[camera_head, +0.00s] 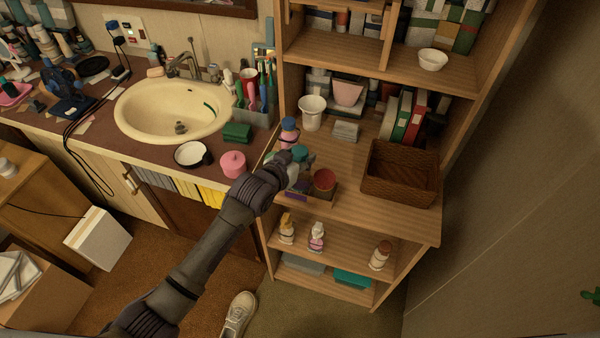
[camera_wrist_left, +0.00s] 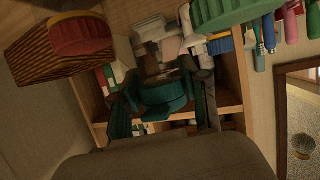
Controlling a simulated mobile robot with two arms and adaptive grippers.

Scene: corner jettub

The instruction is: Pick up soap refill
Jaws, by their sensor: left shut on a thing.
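My left gripper (camera_head: 287,162) reaches over the left front of the wooden shelf unit's middle board, among several small containers. In the left wrist view, its dark fingers (camera_wrist_left: 165,88) are shut around a teal ribbed item (camera_wrist_left: 160,106), which I take to be the soap refill. The arm and fingers hide much of it, and I cannot tell whether it is clear of the board. A teal lid (camera_head: 300,153) shows beside the fingertips in the head view. My right gripper is not in view.
A red-topped container (camera_head: 325,180) stands just right of the gripper, and a blue-capped bottle (camera_head: 289,128) behind it. A wicker basket (camera_head: 400,172) fills the board's right side. A pink jar (camera_head: 233,163) and a basin (camera_head: 175,105) are on the counter at left.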

